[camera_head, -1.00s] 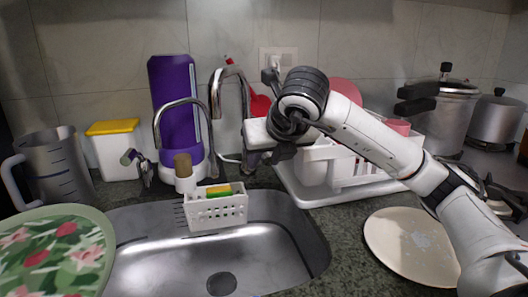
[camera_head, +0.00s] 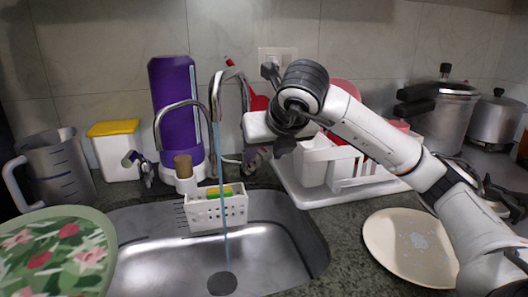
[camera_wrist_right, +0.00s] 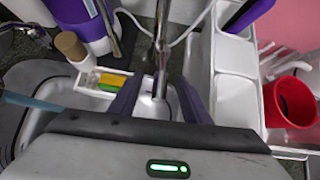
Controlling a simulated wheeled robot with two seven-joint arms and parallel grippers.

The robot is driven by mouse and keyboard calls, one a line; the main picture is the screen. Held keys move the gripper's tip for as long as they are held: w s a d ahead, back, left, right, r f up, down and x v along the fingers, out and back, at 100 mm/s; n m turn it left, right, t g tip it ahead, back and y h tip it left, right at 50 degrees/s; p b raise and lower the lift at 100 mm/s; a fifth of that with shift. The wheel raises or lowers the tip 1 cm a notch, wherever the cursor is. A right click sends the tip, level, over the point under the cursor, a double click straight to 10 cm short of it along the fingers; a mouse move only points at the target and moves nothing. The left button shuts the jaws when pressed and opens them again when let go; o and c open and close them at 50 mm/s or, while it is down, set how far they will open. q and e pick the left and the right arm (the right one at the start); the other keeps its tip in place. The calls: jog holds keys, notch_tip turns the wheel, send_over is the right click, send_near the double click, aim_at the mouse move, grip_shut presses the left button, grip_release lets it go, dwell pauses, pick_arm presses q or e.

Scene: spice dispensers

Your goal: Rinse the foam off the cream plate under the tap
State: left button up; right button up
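The cream plate (camera_head: 392,256) lies on the counter to the right of the sink, with a pale patch of foam (camera_head: 417,241) on it. The tap (camera_head: 216,100) is running, and a thin blue stream of water (camera_head: 226,225) falls into the sink (camera_head: 270,250) near the drain. My right gripper (camera_wrist_right: 157,97) is at the tap; in the wrist view its two fingers stand apart, with the metal tap column (camera_wrist_right: 162,50) showing between them. In the head view my wrist hides the fingertips. My left gripper is not in view.
A white sponge caddy (camera_head: 216,213) sits at the sink's back edge. A white dish rack (camera_head: 335,190) stands behind and right of the sink. A floral plate (camera_head: 50,255) is at the left. Pots (camera_head: 440,110) stand at the far right.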

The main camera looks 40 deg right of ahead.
jog(key=shift+p+v, duration=1.3)
jog(key=shift+v, duration=1.7)
jog(key=shift+s+a+r, duration=0.15)
jog(key=shift+s+r, duration=0.1)
jog(key=shift+s, duration=0.1)
